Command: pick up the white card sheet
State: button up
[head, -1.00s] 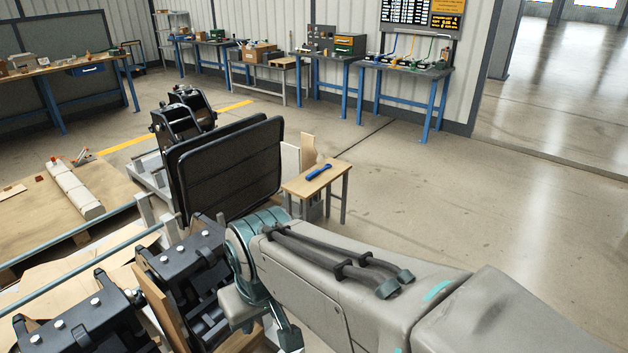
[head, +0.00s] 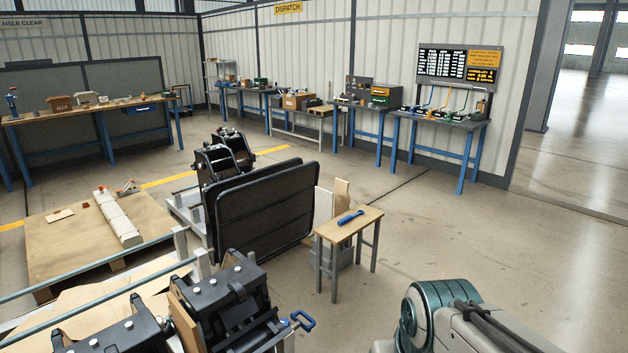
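A white sheet (head: 323,207), which looks like the white card sheet, stands upright behind the small wooden-topped table, between the large black panel and a tan board (head: 342,193). Its lower part is hidden by the table. My arm shows at the bottom right, apart from the sheet. My gripper is outside the picture, so I cannot see its fingers or whether it holds anything.
The small table (head: 333,231) carries a blue tool (head: 350,217). Large black panels (head: 262,207) stand left of it. Black couplers (head: 236,305) fill the bottom left near a pallet (head: 60,240). Workbenches line the back wall. The floor right of the small table is clear.

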aim_at(324, 199)
jog(key=z, duration=0.5)
jog(key=i, duration=3.55)
jog(key=u, duration=1.05)
jog(key=i, duration=0.8)
jog(key=u, duration=0.45)
